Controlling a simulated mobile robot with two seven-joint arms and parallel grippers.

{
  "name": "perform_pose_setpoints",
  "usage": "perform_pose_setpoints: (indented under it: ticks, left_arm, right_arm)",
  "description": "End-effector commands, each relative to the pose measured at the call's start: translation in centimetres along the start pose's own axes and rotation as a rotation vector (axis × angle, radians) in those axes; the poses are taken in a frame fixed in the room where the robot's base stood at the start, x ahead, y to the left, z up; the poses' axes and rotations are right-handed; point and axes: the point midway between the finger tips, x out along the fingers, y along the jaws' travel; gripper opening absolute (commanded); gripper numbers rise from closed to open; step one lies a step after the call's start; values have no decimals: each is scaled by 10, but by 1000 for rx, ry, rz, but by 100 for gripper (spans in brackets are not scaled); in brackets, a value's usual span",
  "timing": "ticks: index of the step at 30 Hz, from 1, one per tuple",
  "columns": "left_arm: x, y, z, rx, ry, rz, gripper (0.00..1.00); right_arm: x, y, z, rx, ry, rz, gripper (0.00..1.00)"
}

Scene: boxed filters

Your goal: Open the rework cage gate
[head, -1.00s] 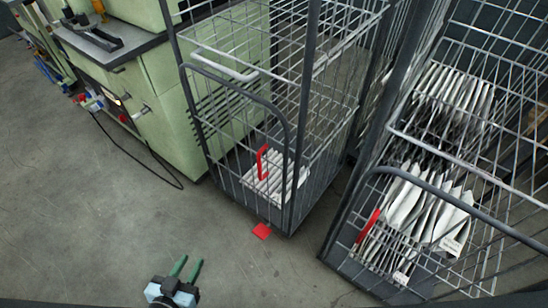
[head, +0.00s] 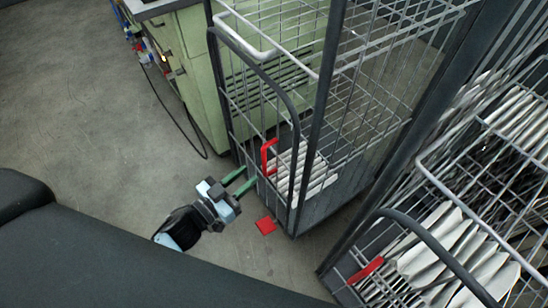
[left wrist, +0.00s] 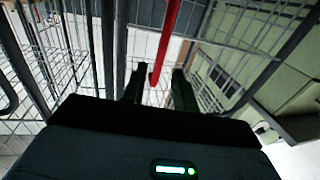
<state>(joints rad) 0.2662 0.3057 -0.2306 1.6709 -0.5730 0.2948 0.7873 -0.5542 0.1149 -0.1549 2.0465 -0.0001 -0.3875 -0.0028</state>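A wire roll cage (head: 322,140) stands in the middle of the head view. Its gate has a dark curved frame and an upright red handle (head: 268,157). The gate looks shut. My left gripper (head: 251,175) is open, its two green fingers pointing at the gate just left of and below the handle. In the left wrist view the red handle (left wrist: 163,50) runs down between the open fingertips (left wrist: 157,80). I cannot tell whether they touch it. White pleated filters (head: 312,177) stand inside this cage. My right gripper is not in view.
A second cage (head: 440,185) with filters and its own red handle (head: 367,269) stands close on the right. A green machine (head: 196,75) is behind left, with a cable on the floor. The grey floor at left is clear.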

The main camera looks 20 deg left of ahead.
Motion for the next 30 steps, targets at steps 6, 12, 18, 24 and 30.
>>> perform_pose_setpoints:
  ticks: [6,12,18,24,30]
  left_arm:
    - [5,0,-1,0,1,0,29]
    - [31,0,-1,1,2,-1,29]
    - [60,0,-1,1,1,-1,29]
    - [76,0,0,0,0,-1,29]
    - [78,0,0,0,-1,-1,29]
  right_arm:
    - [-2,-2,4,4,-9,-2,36]
    - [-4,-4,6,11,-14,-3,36]
    - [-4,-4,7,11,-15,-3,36]
    - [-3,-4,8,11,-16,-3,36]
    - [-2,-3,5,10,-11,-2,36]
